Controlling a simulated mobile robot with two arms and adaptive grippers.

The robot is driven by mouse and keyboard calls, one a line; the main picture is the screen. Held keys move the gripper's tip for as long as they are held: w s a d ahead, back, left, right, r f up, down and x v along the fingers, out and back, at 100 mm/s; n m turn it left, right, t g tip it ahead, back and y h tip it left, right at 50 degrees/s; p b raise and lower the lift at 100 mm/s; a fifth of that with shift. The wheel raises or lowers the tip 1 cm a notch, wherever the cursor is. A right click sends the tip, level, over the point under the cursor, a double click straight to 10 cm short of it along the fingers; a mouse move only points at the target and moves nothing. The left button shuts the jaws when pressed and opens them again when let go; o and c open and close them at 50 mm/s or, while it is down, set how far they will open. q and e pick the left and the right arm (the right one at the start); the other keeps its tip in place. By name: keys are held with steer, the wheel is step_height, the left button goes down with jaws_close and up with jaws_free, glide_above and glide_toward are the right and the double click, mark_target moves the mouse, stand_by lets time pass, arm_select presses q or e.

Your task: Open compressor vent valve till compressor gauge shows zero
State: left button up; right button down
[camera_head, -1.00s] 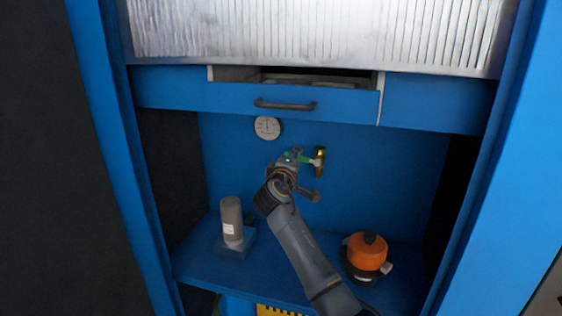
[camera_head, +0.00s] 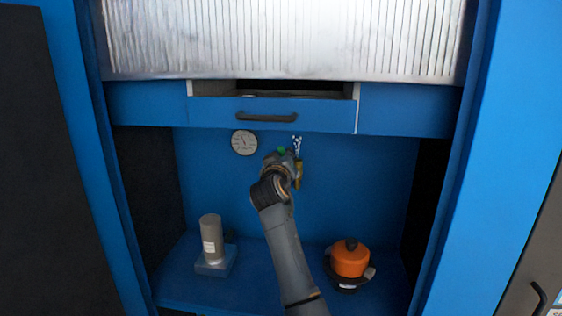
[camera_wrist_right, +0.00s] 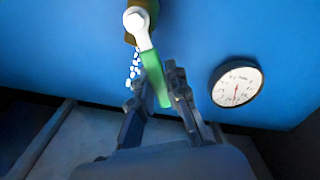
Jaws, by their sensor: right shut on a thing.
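The vent valve has a brass body (camera_head: 298,172) on the blue back panel. Its green lever (camera_wrist_right: 150,75) hangs from a white pivot in the right wrist view. My right gripper (camera_wrist_right: 157,76) is shut on the green lever, one finger on each side. In the head view the right gripper (camera_head: 285,160) partly covers the valve. White specks (camera_head: 297,142) spray from the valve. The round white compressor gauge (camera_head: 244,143) is left of the valve; it also shows in the right wrist view (camera_wrist_right: 236,84). Its needle is visible, but its reading is too small to tell. My left gripper is out of view.
A partly open blue drawer (camera_head: 275,113) with a dark handle hangs above the valve. A grey cylinder (camera_head: 211,238) on a base and an orange round device (camera_head: 350,260) stand on the blue shelf (camera_head: 245,285). Cabinet walls close in both sides.

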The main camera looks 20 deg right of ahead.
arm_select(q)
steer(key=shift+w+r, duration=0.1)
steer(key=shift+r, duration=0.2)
arm_select(e)
steer(key=shift+s+d+r+m, duration=0.1)
steer(key=shift+s+d+m, duration=0.1)
steer(key=shift+m, duration=0.5)
steer(key=c, duration=1.3)
jaws_free()
steer(key=v, duration=1.2)
